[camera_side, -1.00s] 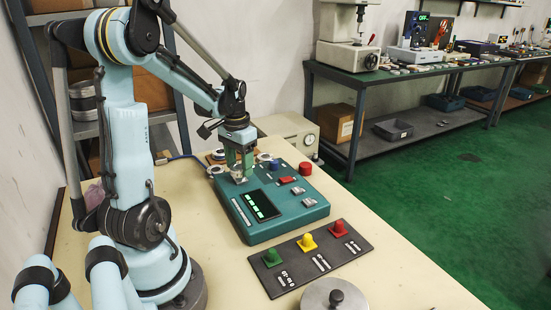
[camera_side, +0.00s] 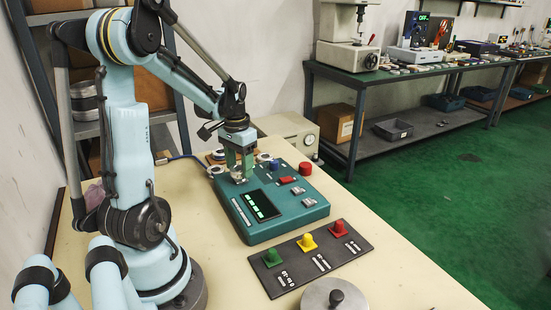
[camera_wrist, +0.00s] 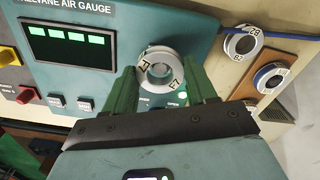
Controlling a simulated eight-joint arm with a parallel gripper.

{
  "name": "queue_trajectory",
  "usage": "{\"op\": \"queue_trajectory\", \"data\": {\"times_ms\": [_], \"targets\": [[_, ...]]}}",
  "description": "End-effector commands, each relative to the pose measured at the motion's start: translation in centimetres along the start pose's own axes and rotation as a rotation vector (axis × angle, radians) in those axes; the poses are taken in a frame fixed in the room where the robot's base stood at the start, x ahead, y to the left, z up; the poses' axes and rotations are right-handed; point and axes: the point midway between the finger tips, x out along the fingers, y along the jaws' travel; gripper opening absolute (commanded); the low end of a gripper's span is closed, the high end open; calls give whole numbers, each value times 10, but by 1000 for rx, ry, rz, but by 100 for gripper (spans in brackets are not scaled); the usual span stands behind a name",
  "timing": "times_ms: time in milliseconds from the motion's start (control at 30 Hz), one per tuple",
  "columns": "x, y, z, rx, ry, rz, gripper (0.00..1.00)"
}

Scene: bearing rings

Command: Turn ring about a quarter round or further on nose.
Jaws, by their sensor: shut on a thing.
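A pale metal ring (camera_wrist: 161,68) with dark markings on its face sits on the teal air gauge (camera_wrist: 110,55) in the wrist view. The round nose (camera_wrist: 160,69) shows in its middle, with the ring around it. My gripper (camera_wrist: 162,82) has its two green fingers on either side of the ring, shut on it. In the side view my gripper (camera_side: 239,176) points down at the far left end of the gauge (camera_side: 290,222). The ring is small there and mostly hidden by the fingers.
Two other rings, one plain (camera_wrist: 243,42) and one with blue (camera_wrist: 270,78), lie to the right in the wrist view. Red (camera_side: 305,168) and blue (camera_side: 275,165) knobs stand on or near the gauge. A dark panel with coloured buttons (camera_side: 308,242) lies in front.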

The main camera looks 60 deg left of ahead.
Motion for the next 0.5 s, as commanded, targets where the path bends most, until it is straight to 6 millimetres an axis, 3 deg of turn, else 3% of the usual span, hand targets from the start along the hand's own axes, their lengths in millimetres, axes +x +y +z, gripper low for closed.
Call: {"op": "queue_trajectory", "data": {"times_ms": [500], "targets": [[6,0,0,0,0,0,13]]}}
